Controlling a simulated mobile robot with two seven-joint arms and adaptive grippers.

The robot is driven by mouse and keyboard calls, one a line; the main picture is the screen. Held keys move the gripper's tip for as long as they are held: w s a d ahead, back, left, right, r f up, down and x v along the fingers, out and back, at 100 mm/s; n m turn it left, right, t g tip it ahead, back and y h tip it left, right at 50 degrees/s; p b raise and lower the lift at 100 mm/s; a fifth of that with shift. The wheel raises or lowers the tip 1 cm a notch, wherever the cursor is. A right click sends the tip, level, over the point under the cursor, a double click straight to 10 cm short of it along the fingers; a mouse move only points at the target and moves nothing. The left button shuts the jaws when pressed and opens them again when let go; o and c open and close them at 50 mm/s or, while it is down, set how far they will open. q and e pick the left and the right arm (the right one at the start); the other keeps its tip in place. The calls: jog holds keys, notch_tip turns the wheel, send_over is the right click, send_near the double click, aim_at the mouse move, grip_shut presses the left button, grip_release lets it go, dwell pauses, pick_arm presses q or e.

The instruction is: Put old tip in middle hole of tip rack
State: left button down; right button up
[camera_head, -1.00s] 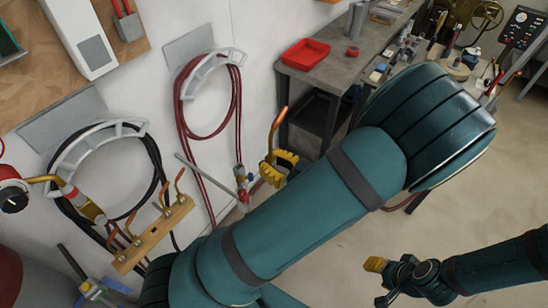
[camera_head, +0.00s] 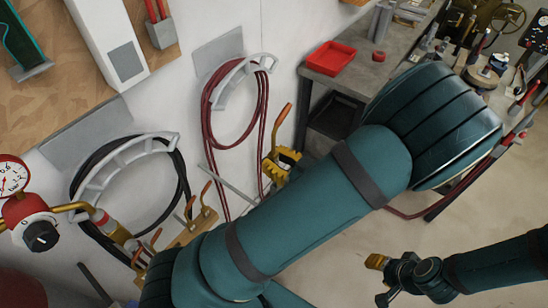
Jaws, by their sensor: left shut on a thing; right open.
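The old tip (camera_head: 281,125) is a bent copper-coloured piece. My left gripper (camera_head: 279,160), with yellow fingers, is shut on it, and the tip points up out of the fingers. The tip rack (camera_head: 185,239) is a wooden bar at the lower left with several copper tips standing in it and a gap around its middle. My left gripper is right of and above the rack in the picture, clear of it. My teal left arm hides part of the rack, so the middle hole itself cannot be made out. My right gripper (camera_head: 377,262) is open and empty above the floor.
A red gauge and regulator (camera_head: 24,208) with a brass torch fitting stand left of the rack. A black hose coil (camera_head: 85,178) and a red hose coil (camera_head: 209,115) hang on the wall. A workbench with a red tray (camera_head: 332,58) is behind.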

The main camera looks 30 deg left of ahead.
pick_arm(q)
jog(key=f+b, duration=0.1)
jog(key=f, duration=0.1)
jog(key=d+f+b, duration=0.1)
jog(key=f, duration=0.1)
jog(key=shift+f+b, duration=0.35)
jog(key=shift+a+f+b, duration=0.2)
jog(key=shift+f+b, duration=0.25)
jog(key=shift+f, duration=0.3)
pick_arm(e)
jog(key=shift+f, duration=2.75)
pick_arm(q)
jog(key=s+d+r+p, duration=0.1)
jog(key=d+r+p, duration=0.3)
jog(key=d, duration=0.7)
jog(key=shift+d, duration=0.4)
pick_arm(e)
jog(key=shift+d+r, duration=0.15)
jog(key=shift+r, duration=1.1)
jog(key=shift+d+r, duration=0.15)
jog(key=shift+r, duration=1.1)
pick_arm(q)
jog(key=shift+d, duration=0.1)
